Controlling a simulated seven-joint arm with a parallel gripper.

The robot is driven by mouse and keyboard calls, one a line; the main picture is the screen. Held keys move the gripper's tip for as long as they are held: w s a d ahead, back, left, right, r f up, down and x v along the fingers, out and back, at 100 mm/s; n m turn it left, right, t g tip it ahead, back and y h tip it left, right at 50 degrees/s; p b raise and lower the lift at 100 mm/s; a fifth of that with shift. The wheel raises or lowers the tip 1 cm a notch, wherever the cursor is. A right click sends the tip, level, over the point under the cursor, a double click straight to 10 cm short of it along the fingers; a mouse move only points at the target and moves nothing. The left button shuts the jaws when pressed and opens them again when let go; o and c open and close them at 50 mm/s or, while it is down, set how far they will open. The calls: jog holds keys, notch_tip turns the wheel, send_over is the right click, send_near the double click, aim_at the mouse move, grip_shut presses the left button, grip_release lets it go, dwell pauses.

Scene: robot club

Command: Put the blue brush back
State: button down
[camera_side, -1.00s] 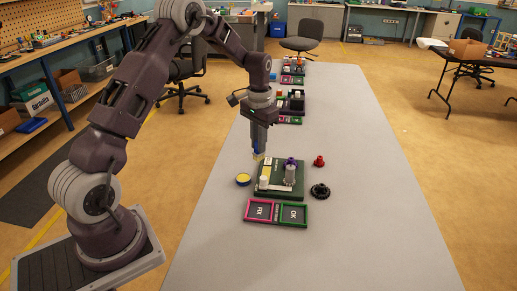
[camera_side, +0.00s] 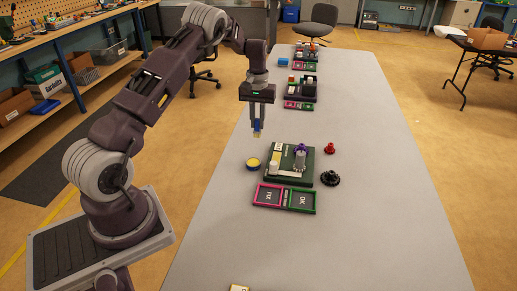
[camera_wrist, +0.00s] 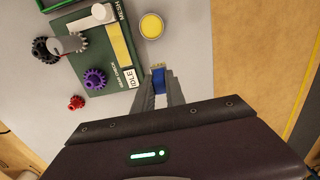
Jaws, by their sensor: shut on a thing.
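My gripper (camera_side: 257,124) is shut on the blue brush (camera_wrist: 158,82), whose yellowish tip points down. It holds the brush clear above the table, behind the green board (camera_side: 305,179). In the wrist view the brush shows between the two fingers (camera_wrist: 158,92); its upper part is hidden. I cannot make out a brush holder.
The board bears a purple gear (camera_wrist: 95,79), a grey cylinder (camera_wrist: 68,42) and a white cylinder (camera_wrist: 103,13). A red piece (camera_side: 330,148) and a black gear (camera_side: 330,178) lie right of it. FIX (camera_side: 268,195) and OK (camera_side: 302,200) pads lie in front. The table's right side is clear.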

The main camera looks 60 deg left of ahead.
notch_tip(320, 180, down, 8)
jog(key=c, duration=1.4)
grip_release()
jog(key=shift+r, duration=0.1)
